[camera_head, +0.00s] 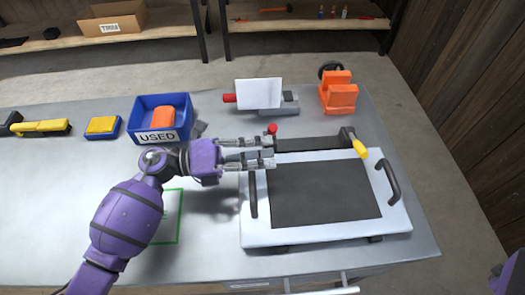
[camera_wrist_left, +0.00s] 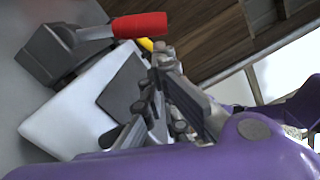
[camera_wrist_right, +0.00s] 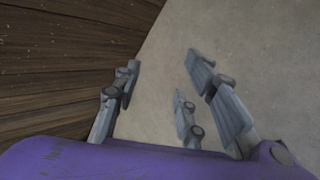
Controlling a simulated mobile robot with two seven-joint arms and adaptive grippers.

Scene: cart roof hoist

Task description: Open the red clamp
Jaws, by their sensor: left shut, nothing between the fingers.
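The red clamp (camera_head: 272,128) is at the left end of a dark bar along the back edge of a white panel (camera_head: 395,222). Its red handle (camera_wrist_left: 140,25) and dark grey block (camera_wrist_left: 48,55) show in the left wrist view. My left gripper (camera_head: 270,154) is shut and empty just in front of the clamp, close to the panel's back left corner. I cannot tell whether it touches the clamp, whose lower part is partly hidden. A yellow clamp handle (camera_head: 360,149) is at the bar's right end. My right gripper (camera_wrist_right: 163,62) is open and empty above the floor.
A blue bin (camera_head: 158,137) labelled USED holds an orange block. Behind the panel stand a grey device (camera_head: 290,105) with a white sheet and an orange fixture (camera_head: 340,92). Black handles (camera_head: 391,180) rise from the panel. The left front table area is mostly clear.

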